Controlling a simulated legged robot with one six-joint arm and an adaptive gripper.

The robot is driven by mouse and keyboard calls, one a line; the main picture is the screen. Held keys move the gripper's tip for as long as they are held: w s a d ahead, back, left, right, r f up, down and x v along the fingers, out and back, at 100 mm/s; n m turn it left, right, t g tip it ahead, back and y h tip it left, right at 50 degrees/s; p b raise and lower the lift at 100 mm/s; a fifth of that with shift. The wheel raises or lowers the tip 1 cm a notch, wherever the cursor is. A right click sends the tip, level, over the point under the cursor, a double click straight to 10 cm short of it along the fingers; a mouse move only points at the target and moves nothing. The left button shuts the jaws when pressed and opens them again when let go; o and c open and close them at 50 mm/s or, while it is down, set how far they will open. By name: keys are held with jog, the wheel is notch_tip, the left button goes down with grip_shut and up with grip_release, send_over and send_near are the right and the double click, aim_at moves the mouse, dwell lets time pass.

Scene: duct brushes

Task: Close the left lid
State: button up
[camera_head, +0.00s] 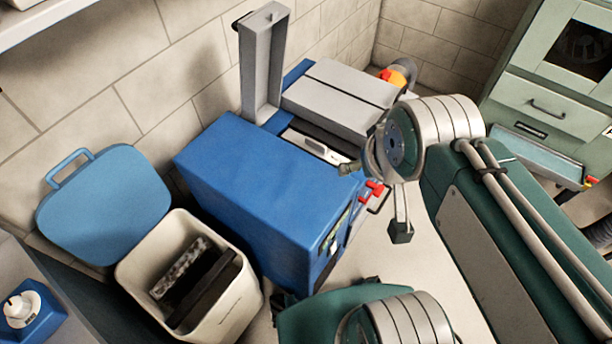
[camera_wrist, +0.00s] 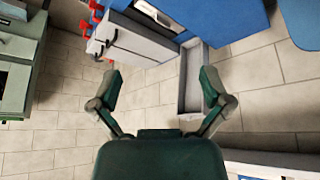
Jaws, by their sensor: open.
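The left lid (camera_head: 262,62) is a grey, hollow, tray-like panel. It stands raised nearly upright at the back of a blue machine (camera_head: 265,190). A right grey lid (camera_head: 338,92) beside it lies flat, shut. In front of the lids is an opening with a pale part (camera_head: 318,146) in it. In the wrist view, the left lid (camera_wrist: 190,88) appears beyond my gripper (camera_wrist: 160,79), between the fingers and nearer the right one. My gripper's two fingers are spread open and empty. I see no contact with the lid. My arm partly covers the machine's right side.
A cream bin (camera_head: 240,300) holding dark and speckled slabs stands at the lower left. A separate blue lid (camera_head: 105,205) with a handle is beside it. A tiled wall is behind the machine. A green cabinet (camera_head: 555,105) stands at the right. Red knobs (camera_head: 372,190) stick out from the machine.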

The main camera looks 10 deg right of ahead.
jog(key=c, duration=1)
jog(key=shift+w, duration=0.15)
grip_shut()
jog(key=w+a+r+n+t+h, duration=0.1)
jog(key=w+n+h, duration=0.15)
jog(key=w, duration=0.55)
jog(key=w+a+r+n+t+h, duration=0.15)
jog(key=w+n, duration=0.25)
jog(key=w, duration=0.4)
jog(key=w+a+r+n+h, duration=0.1)
jog(key=w+a+n+h, duration=0.15)
jog(key=w, duration=0.65)
jog(key=w+a+f+n+t+y, duration=0.1)
jog(key=w+a+f+n+t, duration=0.15)
jog(key=w+a, duration=0.35)
jog(key=w+a+f+n+t+y, duration=0.15)
jog(key=w+a+n, duration=0.25)
jog(key=a, duration=0.5)
jog(key=w+a+f+n+t, duration=0.1)
jog(key=w+a+n+t, duration=0.3)
jog(key=a, duration=0.3)
jog(key=w+d+f+g, duration=0.1)
jog(key=w+d+f, duration=0.2)
jog(key=w, duration=0.7)
jog(key=shift+m, duration=0.35)
jog(key=shift+s+d+r, duration=0.55)
jog(key=shift+d, duration=0.25)
jog(key=shift+s+d+r, duration=0.55)
jog(key=shift+d, duration=0.25)
